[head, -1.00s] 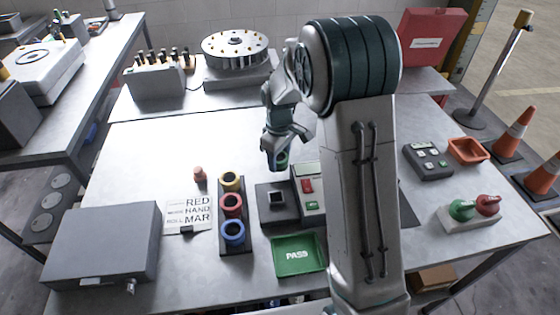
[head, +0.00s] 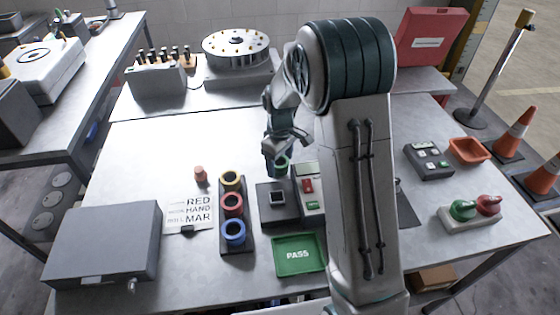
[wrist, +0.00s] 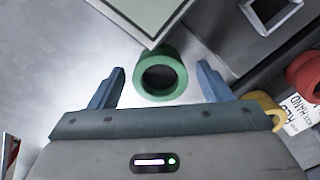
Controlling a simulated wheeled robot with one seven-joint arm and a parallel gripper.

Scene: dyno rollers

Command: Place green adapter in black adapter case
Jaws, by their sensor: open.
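The green adapter (head: 282,165) is a ring on the table behind the black block with a square opening. In the wrist view the green adapter (wrist: 179,78) lies between and slightly ahead of the two blue fingers. My gripper (head: 277,166) is open, and the wrist view shows my gripper (wrist: 160,86) with a gap on both sides of the ring. A long black holder (head: 236,250) carries yellow, red and blue rings in a row; I take it as the adapter case, but cannot be sure.
The black block (head: 266,211) and a grey device with red and green buttons (head: 308,187) stand close by. A green PASS tray (head: 297,268) is in front. A grey box (head: 100,245) and a paper sign (head: 175,213) are left. Clear table lies left of my gripper.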

